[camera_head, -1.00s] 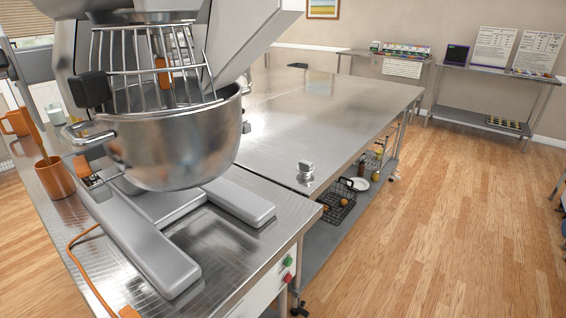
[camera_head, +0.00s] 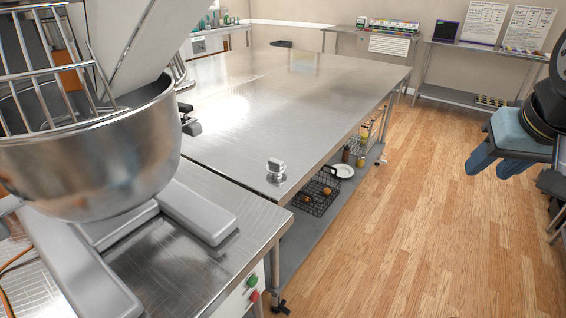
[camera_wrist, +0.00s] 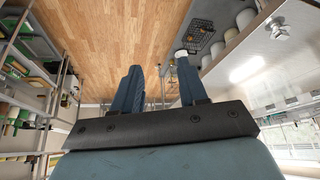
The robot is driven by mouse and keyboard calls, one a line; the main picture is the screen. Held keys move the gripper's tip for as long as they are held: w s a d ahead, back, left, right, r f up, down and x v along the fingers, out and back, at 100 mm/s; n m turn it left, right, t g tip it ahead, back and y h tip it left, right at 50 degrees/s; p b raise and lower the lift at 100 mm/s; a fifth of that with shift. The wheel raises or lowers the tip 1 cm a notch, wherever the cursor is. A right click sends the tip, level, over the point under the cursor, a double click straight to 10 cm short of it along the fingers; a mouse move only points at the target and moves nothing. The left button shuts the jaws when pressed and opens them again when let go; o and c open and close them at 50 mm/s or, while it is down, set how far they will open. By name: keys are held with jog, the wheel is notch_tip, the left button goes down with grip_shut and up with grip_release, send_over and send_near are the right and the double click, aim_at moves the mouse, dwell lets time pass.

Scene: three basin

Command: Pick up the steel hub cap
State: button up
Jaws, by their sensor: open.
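The steel hub cap (camera_head: 276,171) is a small shiny piece with a raised knob. It sits on the near right corner of the long steel table (camera_head: 300,85). In the wrist view a small pale piece that looks like it (camera_wrist: 279,29) shows at the upper right. My gripper (camera_head: 492,166) is at the right edge of the head view, out over the floor and well to the right of the hub cap. Its two blue fingers are apart in the wrist view (camera_wrist: 158,64), with nothing between them.
A large mixer bowl (camera_head: 95,150) with a wire guard stands on the counter at the near left. The tabletop around the hub cap is mostly clear. The wooden floor at right is open.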

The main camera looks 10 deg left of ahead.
aim_at(282, 164)
jog(key=shift+o, duration=1.1)
jog(key=shift+w, duration=0.15)
jog(key=shift+o, duration=0.3)
jog(key=w+a+f+n+t, duration=0.1)
jog(key=w+f+n+t, duration=0.1)
jog(key=w, duration=1.2)
jog(key=shift+w+a+f+t, duration=0.25)
jog(key=shift+w+f+t, duration=0.15)
jog(key=shift+f+t, duration=0.15)
jog(key=w+a+f+n+t+y, duration=0.25)
jog(key=w+a+f+n, duration=0.35)
jog(key=w, duration=0.5)
jog(key=w+a+f+n+y, duration=0.25)
jog(key=a+f+y, duration=0.45)
jog(key=a, duration=0.5)
jog(key=s+a+f+n+g+y, duration=0.3)
jog(key=s+a+f+g+y, duration=0.1)
jog(key=s+a+f+y, duration=0.4)
jog(key=shift+h, duration=0.45)
jog(key=x, duration=0.6)
jog(key=r+x, duration=0.1)
jog(key=x, duration=0.2)
jog(key=shift+w+r, duration=0.1)
jog(key=shift+w, duration=0.1)
jog(key=shift+s+x, duration=0.2)
jog(key=shift+x, duration=0.95)
jog(key=shift+s+x, duration=0.15)
jog(key=shift+x, duration=1)
jog(key=shift+w+a, duration=0.2)
jog(key=shift+a, duration=0.25)
